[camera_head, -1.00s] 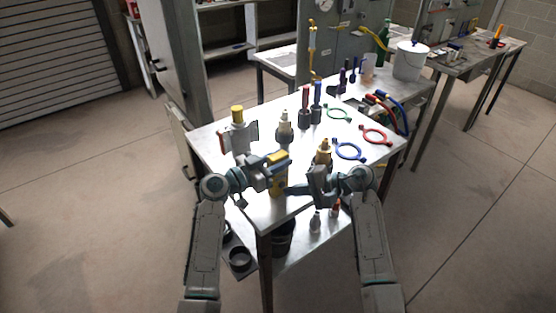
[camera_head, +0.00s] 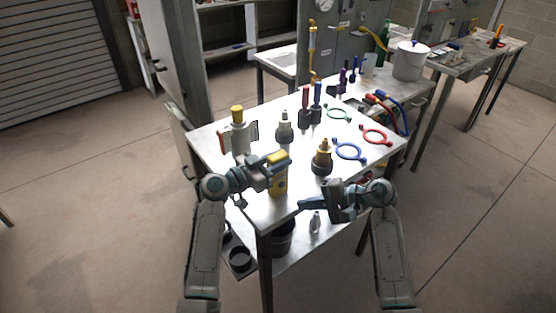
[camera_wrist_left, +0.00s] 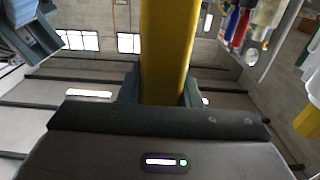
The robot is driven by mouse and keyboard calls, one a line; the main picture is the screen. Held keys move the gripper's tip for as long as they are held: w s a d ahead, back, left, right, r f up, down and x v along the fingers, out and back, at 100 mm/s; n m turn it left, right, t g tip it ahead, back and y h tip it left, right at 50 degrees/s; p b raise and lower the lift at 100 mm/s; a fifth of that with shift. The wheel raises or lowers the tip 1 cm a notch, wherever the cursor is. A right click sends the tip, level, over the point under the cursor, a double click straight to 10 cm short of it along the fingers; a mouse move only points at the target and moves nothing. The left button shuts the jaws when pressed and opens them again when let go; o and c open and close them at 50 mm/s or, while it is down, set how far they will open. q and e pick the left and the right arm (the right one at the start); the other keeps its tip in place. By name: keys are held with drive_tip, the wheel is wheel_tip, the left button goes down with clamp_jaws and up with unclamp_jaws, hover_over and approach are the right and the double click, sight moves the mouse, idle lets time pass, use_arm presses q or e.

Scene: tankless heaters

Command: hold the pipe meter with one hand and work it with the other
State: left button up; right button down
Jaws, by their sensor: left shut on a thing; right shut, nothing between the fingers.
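The pipe meter (camera_head: 279,182), a yellow upright body with a grey and yellow top, is over the near part of the metal table in the head view. My left gripper (camera_head: 273,170) is shut on it from the left. In the left wrist view its yellow body (camera_wrist_left: 168,50) stands between the fingers, which are partly hidden behind it. My right gripper (camera_head: 308,204) is shut and empty, to the right of the meter and a little lower, apart from it near the table's front right edge.
The metal table (camera_head: 220,165) also carries a white device with a yellow cap (camera_head: 238,132), a brass-topped fitting (camera_head: 322,158) close right of the meter, and a blue ring tool (camera_head: 349,151). Red and green ring tools lie farther back. A lower shelf holds small items.

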use_arm(q)
drive_tip(key=o, duration=1.2)
